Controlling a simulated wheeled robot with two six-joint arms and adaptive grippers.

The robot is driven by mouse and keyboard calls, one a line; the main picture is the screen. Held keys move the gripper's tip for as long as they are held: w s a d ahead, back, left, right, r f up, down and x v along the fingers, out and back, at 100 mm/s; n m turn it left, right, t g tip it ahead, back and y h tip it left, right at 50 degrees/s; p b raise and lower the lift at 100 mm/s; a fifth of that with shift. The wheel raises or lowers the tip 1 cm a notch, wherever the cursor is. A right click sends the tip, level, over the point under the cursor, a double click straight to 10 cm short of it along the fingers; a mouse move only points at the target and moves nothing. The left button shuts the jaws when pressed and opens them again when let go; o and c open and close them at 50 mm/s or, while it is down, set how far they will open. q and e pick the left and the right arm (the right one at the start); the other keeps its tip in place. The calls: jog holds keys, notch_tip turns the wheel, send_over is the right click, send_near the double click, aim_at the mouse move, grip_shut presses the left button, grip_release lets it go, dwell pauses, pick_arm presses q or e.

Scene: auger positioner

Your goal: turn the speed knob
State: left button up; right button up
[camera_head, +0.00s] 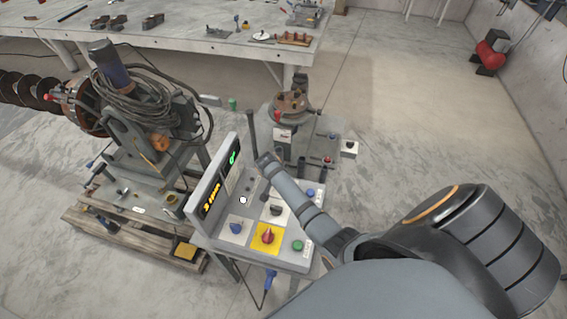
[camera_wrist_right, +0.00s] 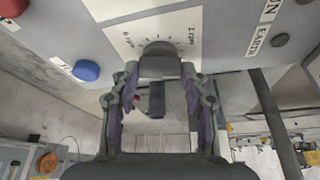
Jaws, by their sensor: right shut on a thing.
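In the right wrist view the grey speed knob (camera_wrist_right: 158,62) sits on a white scale plate (camera_wrist_right: 118,20), marked 0 rpm on its left and 2 rpm on its right. My right gripper (camera_wrist_right: 158,74) is shut on the knob, with one finger on each side of it. In the head view my right arm reaches across the right of the grey control box (camera_head: 230,262); its fingers cannot be made out there. The box's upright panel carries a lit orange display (camera_head: 211,200) and a lit green one (camera_head: 234,158). My left gripper is not in view.
The auger machine (camera_head: 150,130) stands left. A thin dark post (camera_head: 250,135) rises beside the box.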

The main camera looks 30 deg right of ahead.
jog(key=shift+m+g, duration=0.4)
jog(key=shift+m, duration=0.7)
jog(key=o, duration=1.1)
jog(key=shift+o, duration=0.2)
jog(key=shift+a+r, duration=0.1)
jog(key=shift+r, duration=0.1)
jog(key=w+v, duration=0.1)
jog(key=v, duration=1)
jog(key=shift+s+a+r, duration=0.2)
jog(key=shift+s+r, duration=0.05)
jog(key=shift+s, duration=0.15)
